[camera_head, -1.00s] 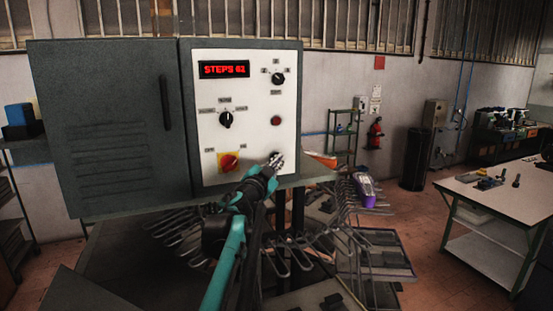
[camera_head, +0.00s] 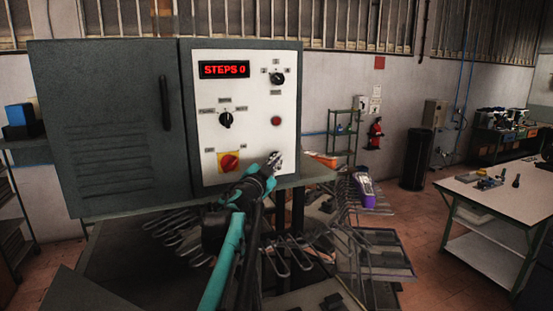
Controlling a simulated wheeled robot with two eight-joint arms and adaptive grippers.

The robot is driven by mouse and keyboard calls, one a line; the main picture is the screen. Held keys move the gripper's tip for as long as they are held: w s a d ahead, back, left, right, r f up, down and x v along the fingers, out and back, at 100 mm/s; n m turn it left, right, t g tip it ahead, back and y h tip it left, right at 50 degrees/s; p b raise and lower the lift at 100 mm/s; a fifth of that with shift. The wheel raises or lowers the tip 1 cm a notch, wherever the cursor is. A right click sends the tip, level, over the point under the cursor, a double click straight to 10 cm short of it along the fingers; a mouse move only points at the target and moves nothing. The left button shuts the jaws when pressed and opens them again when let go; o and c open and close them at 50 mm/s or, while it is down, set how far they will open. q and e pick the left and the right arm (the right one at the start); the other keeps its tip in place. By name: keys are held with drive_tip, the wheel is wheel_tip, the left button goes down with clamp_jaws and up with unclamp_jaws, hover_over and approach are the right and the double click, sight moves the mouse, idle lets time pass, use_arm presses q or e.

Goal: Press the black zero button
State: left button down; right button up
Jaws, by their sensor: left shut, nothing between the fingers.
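A white control panel (camera_head: 247,120) sits on the right part of a dark grey cabinet. Its red display (camera_head: 224,69) reads "STEPS 0". The black zero button is not visible; the gripper covers that spot, and I cannot tell whether the fingertips touch the panel. My right gripper is not in view.
The panel also has a red button (camera_head: 276,121), a black selector (camera_head: 226,120), an upper black knob (camera_head: 277,78) and a red-on-yellow switch (camera_head: 228,161). Metal hooks (camera_head: 290,255) hang below the cabinet. A table (camera_head: 510,205) stands at right.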

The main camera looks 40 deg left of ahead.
use_arm(q)
drive_tip(key=shift+s+d, duration=0.1)
drive_tip(key=shift+d, duration=0.05)
drive_tip(key=shift+s+d, duration=0.35)
drive_tip(key=shift+d, duration=0.25)
drive_tip(key=shift+s+d+f+p, duration=0.1)
drive_tip(key=shift+s+d, duration=0.25)
drive_tip(key=shift+d, duration=0.4)
drive_tip(key=shift+s+d+r+p, duration=0.15)
drive_tip(key=shift+s+d, duration=0.25)
drive_tip(key=shift+d, duration=0.3)
drive_tip(key=shift+s+d+f+p, duration=0.15)
drive_tip(key=shift+s+d, duration=0.2)
drive_tip(key=shift+d, duration=0.4)
